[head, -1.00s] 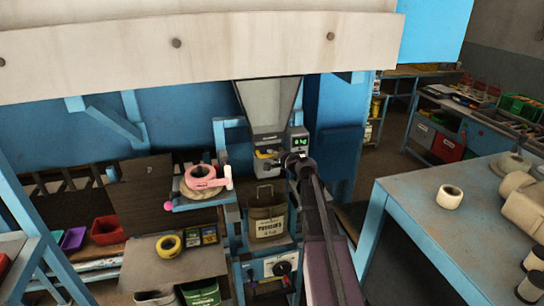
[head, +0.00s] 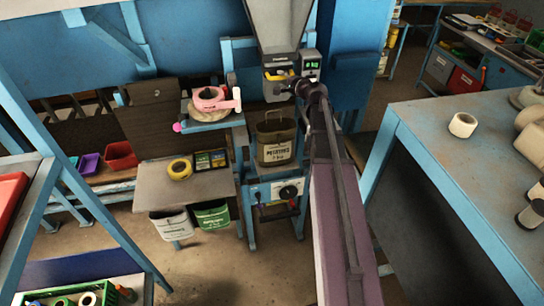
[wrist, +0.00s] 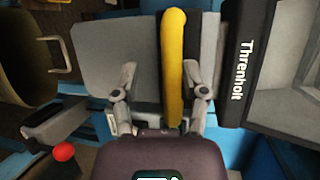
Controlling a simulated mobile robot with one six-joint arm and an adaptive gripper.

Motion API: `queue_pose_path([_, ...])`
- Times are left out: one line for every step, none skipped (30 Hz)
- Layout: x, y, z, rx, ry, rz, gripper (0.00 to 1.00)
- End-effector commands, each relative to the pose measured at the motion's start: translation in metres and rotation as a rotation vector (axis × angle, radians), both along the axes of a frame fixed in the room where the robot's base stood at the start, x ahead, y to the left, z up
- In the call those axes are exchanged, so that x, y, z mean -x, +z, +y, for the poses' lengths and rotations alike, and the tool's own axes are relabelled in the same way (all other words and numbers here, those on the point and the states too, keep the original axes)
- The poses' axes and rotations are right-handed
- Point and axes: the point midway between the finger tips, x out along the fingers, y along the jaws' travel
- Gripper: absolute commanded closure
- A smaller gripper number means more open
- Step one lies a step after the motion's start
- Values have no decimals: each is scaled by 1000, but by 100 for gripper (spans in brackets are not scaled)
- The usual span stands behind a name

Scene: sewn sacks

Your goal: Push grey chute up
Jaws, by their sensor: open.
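The grey chute (head: 283,25) hangs at the top centre of the head view, narrowing down to a dark band and a grey mouthpiece with a yellow bar (head: 277,75). In the wrist view the chute (wrist: 292,65) is at the right, beside a dark band lettered "Threnholt". My gripper (wrist: 160,68) is open, its two fingers on either side of the yellow bar, which runs over a grey plate (wrist: 108,50). I cannot tell whether the fingers touch it. In the head view my gripper is largely hidden behind my wrist, just right of the mouthpiece.
A blue table (head: 440,130) stands at the right. A red knob (wrist: 64,151) shows in the wrist view.

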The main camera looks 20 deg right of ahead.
Motion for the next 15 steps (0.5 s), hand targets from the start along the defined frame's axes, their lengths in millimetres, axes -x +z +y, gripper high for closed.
queue_pose_path([0, -8, 0, 0, 0, 0, 43])
queue_pose_path([0, -10, 0, 0, 0, 0, 43])
queue_pose_path([0, -13, 0, 0, 0, 0, 43])
queue_pose_path([0, -16, 0, 0, 0, 0, 43])
queue_pose_path([0, -18, 0, 0, 0, 0, 43])
queue_pose_path([0, -22, 0, 0, 0, 0, 43])
queue_pose_path([0, -24, 0, 0, 0, 0, 43])
queue_pose_path([0, -27, 0, 0, 0, 0, 43])
queue_pose_path([0, -30, 0, 0, 0, 0, 43])
queue_pose_path([0, -32, 0, 0, 0, 0, 43])
queue_pose_path([0, -35, 0, 0, 0, 0, 43])
queue_pose_path([0, -38, 0, 1, 0, 1, 43])
queue_pose_path([0, -41, 0, 1, 0, 1, 43])
queue_pose_path([0, -43, 0, 1, 0, 1, 43])
queue_pose_path([0, -46, 0, 1, 0, 1, 43])
